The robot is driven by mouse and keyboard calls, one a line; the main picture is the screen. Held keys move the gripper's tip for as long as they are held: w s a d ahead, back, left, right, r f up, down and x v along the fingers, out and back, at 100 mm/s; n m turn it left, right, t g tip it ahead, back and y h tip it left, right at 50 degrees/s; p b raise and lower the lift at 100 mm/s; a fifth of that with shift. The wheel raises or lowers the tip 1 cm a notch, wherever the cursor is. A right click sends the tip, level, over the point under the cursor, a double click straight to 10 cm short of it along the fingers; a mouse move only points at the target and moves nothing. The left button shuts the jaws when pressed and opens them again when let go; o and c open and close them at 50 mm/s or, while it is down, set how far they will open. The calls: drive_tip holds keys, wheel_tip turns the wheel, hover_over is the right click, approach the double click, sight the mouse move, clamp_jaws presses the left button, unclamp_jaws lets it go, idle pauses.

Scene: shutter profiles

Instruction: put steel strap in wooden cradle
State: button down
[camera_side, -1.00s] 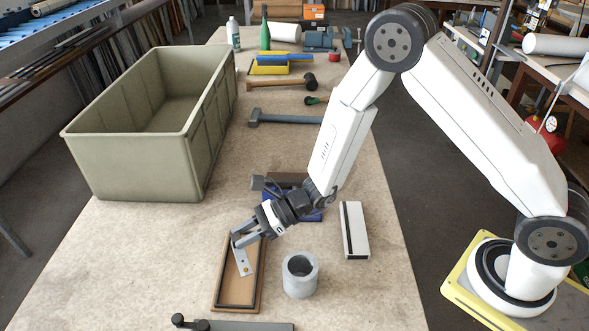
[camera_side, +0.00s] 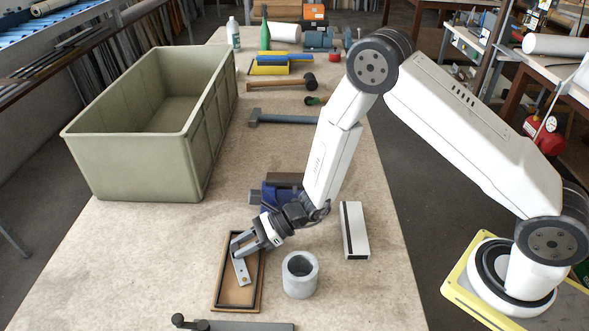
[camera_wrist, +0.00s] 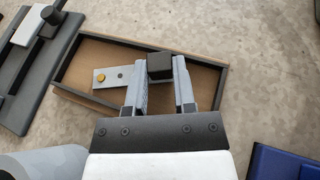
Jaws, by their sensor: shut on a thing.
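The steel strap (camera_side: 241,271) is a short flat grey plate with a brass-coloured spot and a dark hole. It also shows in the wrist view (camera_wrist: 113,77), left of the fingers. My gripper (camera_side: 238,250) is shut on the strap; a dark block (camera_wrist: 158,66) sits between its fingertips (camera_wrist: 160,80). The wooden cradle (camera_side: 222,304) is a shallow brown tray with a dark inner rim; it also shows in the wrist view (camera_wrist: 213,66). The strap is over the cradle's inside, within its rim. I cannot tell whether it touches the floor. The fingers hide part of the strap.
A grey hollow cylinder (camera_side: 300,289) stands close right of the cradle. A dark flat bar fixture (camera_side: 240,326) lies in front. A blue block (camera_side: 275,196) is behind my gripper, and a white-and-black block (camera_side: 354,231) is at right. A large green bin (camera_side: 140,165) stands back left.

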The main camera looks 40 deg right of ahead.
drive_tip(key=shift+f, duration=0.1)
drive_tip(key=shift+c, duration=2.2)
unclamp_jaws()
drive_tip(key=shift+r, duration=0.2)
drive_tip(key=v, duration=1.2)
